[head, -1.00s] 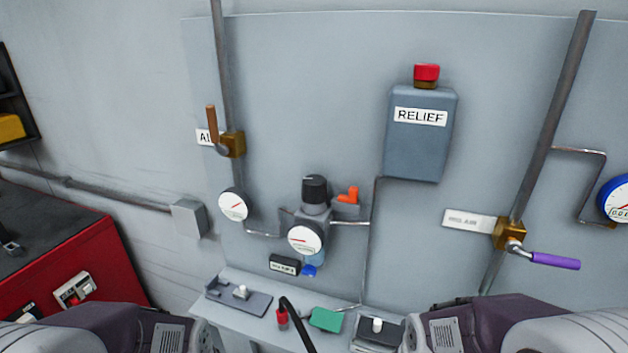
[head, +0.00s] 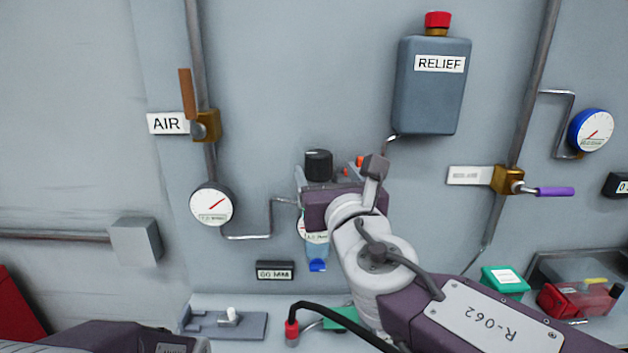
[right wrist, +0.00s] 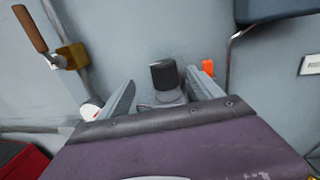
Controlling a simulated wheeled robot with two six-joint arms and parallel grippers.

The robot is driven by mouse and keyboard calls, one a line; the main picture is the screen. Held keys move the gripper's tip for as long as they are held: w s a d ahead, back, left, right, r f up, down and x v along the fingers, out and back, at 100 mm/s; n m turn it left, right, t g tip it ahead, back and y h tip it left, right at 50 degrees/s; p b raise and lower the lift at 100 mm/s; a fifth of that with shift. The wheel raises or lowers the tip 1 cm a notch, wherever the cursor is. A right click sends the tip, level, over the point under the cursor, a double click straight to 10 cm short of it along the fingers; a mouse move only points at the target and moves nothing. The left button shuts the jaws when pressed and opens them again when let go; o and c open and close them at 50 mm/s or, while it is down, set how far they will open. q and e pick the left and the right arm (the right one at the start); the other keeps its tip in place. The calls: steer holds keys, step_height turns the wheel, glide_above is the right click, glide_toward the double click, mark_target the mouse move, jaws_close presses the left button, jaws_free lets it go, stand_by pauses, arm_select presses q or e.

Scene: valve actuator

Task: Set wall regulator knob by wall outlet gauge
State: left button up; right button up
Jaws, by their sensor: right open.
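The black regulator knob (head: 318,166) sits upright on top of the grey wall regulator. The outlet gauge (head: 308,234), white-faced below the knob, is mostly hidden by my right gripper (head: 326,178), so its needle cannot be read. The right gripper is in front of the regulator, close to the knob. In the right wrist view its two fingers (right wrist: 163,90) are spread apart, with the knob (right wrist: 165,75) showing beyond and between them; contact is not visible. My left gripper is out of view.
A brown-handled valve (head: 207,124) labelled AIR and another gauge (head: 211,204) are left of the regulator. The RELIEF box (head: 432,86) hangs above right. An orange tab (right wrist: 208,67) lies just right of the fingers. A shelf (head: 215,303) runs below.

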mark_target(321, 161)
steer(key=w, duration=0.4)
steer(key=shift+w+a+f, duration=0.2)
steer(key=shift+w+a, duration=0.1)
steer(key=shift+w, duration=0.05)
steer(key=w, duration=0.4)
steer(key=shift+w+p, duration=0.15)
steer(key=shift+p, duration=0.25)
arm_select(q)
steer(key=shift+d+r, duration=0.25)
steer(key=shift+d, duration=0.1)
arm_select(e)
steer(key=shift+a, duration=0.2)
